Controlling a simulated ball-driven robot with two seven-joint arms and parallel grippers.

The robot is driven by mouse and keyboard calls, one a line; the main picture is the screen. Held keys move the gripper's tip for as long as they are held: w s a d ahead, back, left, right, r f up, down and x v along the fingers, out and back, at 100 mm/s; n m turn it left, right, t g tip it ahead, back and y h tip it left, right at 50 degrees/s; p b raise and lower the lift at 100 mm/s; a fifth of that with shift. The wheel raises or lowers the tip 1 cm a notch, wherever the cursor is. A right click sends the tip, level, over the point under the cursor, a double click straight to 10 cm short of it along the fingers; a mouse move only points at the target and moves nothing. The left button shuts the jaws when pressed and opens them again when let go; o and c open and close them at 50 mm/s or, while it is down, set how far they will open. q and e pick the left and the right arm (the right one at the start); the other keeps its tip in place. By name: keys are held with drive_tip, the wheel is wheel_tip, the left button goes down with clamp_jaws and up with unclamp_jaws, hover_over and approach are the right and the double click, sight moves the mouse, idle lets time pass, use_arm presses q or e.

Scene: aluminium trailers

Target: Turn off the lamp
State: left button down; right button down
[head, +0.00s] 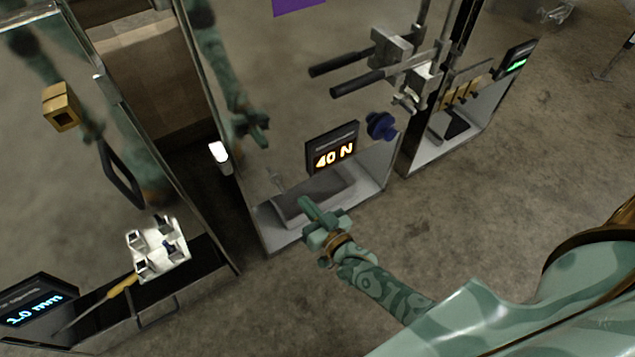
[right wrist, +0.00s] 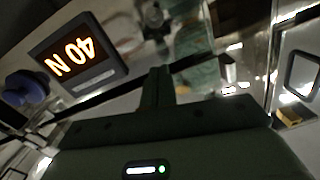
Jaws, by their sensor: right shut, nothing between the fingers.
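A small lit lamp (head: 219,152) glows white on a dark mount, at the edge of the middle trailer's panel in the head view. In the right wrist view a bright white spot right of the fingers may be this lamp, but I cannot tell. My right gripper (head: 307,204) is shut and empty. It is over the front of the middle trailer, right of and below the lamp in the picture, apart from it. Its closed fingers (right wrist: 158,84) point up the right wrist view. My left gripper is not in view. A switch for the lamp cannot be made out.
A "40 N" display (head: 333,149) and a blue knob (head: 381,126) are beyond my right gripper. Black-handled clamps (head: 375,70) stick out at upper right. A white block (head: 158,250) and a "2.0 mm" display (head: 36,301) are at lower left. The shiny panels mirror my arms. Open floor lies at right.

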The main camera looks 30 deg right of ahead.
drive_tip(key=s, duration=0.3)
drive_tip(key=shift+d, duration=0.1)
idle(0.4)
